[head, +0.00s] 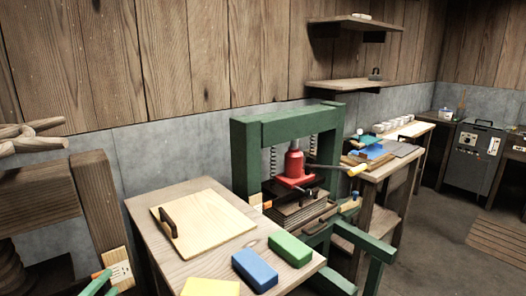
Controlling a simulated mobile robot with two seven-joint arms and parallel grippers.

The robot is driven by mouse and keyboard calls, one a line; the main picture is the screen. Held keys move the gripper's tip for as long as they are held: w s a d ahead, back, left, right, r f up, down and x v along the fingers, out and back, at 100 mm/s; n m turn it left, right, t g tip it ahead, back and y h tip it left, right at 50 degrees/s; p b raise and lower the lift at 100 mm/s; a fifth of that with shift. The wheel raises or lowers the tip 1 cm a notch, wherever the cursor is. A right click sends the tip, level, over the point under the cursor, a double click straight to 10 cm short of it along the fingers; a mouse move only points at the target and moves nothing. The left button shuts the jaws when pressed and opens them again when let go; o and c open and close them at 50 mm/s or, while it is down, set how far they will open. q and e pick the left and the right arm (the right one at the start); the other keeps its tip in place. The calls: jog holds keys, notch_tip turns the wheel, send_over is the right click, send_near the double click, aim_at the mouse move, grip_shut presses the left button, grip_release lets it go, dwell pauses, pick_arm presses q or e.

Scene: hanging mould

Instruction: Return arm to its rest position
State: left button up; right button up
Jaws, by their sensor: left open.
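My left gripper (106,283) shows only in part at the lower left edge, as teal-green finger tips. It is open, with nothing seen between the fingers. It is left of the wooden table (150,240) and apart from what lies on it. A small white and orange plate (119,266) shows just behind the fingers, on or in front of a wooden post (97,205). The rest of my left arm is out of the picture. My right gripper is not in view.
A green press frame (243,160) with a red jack (294,165) stands behind.

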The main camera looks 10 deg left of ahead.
pick_arm(q)
jog(key=s+d+f+m+g+p, duration=0.1)
jog(key=s+d+f+m+g, duration=0.2)
jog(key=s+d+f+m, duration=0.2)
jog(key=s+d+f+m+g+h+p, duration=0.1)
jog(key=s+d+f+m+g, duration=0.2)
jog(key=d+f, duration=0.7)
jog(key=s+d+f+m+g+p, duration=0.1)
jog(key=s+d+f+m+g, duration=0.1)
jog(key=s+d+f+m, duration=0.5)
jog(key=d+f+m, duration=0.1)
jog(key=m, duration=0.3)
jog(key=shift+d+f+g+h+p, duration=0.15)
jog(key=shift+f+g+h+p, duration=0.15)
jog(key=shift+g+h+p, duration=0.1)
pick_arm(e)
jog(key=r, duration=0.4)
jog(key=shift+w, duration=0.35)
